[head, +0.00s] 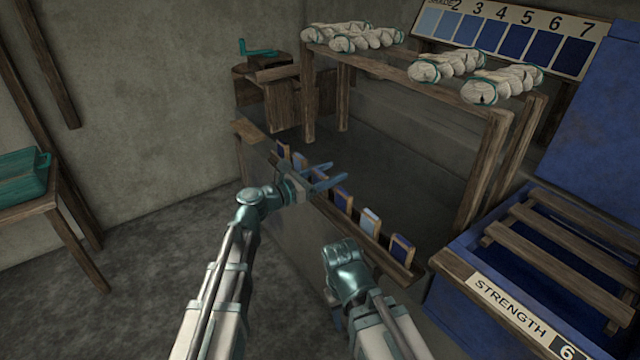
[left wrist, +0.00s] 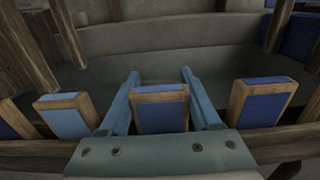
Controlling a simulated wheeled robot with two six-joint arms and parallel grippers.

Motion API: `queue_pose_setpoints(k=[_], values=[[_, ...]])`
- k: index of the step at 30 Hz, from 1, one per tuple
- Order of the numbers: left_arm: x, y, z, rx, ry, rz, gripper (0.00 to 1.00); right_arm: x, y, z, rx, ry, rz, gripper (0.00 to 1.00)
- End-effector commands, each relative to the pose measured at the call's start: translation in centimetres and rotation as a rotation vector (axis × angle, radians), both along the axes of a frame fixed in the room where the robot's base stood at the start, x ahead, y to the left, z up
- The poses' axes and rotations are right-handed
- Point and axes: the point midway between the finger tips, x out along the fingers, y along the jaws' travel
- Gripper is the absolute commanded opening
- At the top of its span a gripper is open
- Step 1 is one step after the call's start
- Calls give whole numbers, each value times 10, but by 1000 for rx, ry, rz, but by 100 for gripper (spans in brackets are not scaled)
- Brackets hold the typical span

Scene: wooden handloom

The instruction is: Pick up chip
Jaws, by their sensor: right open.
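Several wood-framed chips with blue faces stand upright in a row on a wooden rail. My left gripper (head: 328,179) is over the row in the head view, its two fingers spread apart. In the left wrist view a mid-blue chip (left wrist: 160,110) stands between the fingers (left wrist: 160,85); whether either finger touches it I cannot tell. A lighter blue chip (left wrist: 65,116) stands to its left and a dark blue chip (left wrist: 263,104) to its right. In the head view the near chips (head: 402,249) are clear of my arms. My right gripper (head: 335,308) hangs low, mostly hidden by its wrist.
A blue vat with a slatted top (head: 560,250) and a STRENGTH label stands at the right. A wooden rack (head: 400,75) holding pale yarn bundles rises behind the chips. A numbered shade board (head: 510,35) is at the back. A side table (head: 30,208) bears a teal container.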

Motion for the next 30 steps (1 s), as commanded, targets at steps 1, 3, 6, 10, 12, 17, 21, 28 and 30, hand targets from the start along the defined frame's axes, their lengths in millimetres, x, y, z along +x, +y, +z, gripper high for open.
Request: queue_pose_setpoints(k=[1, 3, 6, 10, 12, 17, 21, 28, 30], values=[[0, 0, 0, 0, 0, 0, 42, 0, 0, 0, 0, 0, 0, 47], [0, 0, 0, 0, 0, 0, 30, 0, 0, 0, 0, 0, 0, 47], [0, 0, 0, 0, 0, 0, 12, 0, 0, 0, 0, 0, 0, 47], [0, 0, 0, 0, 0, 0, 11, 0, 0, 0, 0, 0, 0, 47], [0, 0, 0, 0, 0, 0, 11, 0, 0, 0, 0, 0, 0, 47], [0, 0, 3, 0, 0, 0, 11, 0, 0, 3, 0, 0, 0, 47], [0, -1, 12, 0, 0, 0, 11, 0, 0, 12, -1, 0, -1, 47], [0, -2, 36, 0, 0, 1, 11, 0, -1, 36, -4, 0, -4, 47], [-1, -3, 43, 0, 0, 1, 11, 0, -1, 43, -5, 0, -6, 47]])
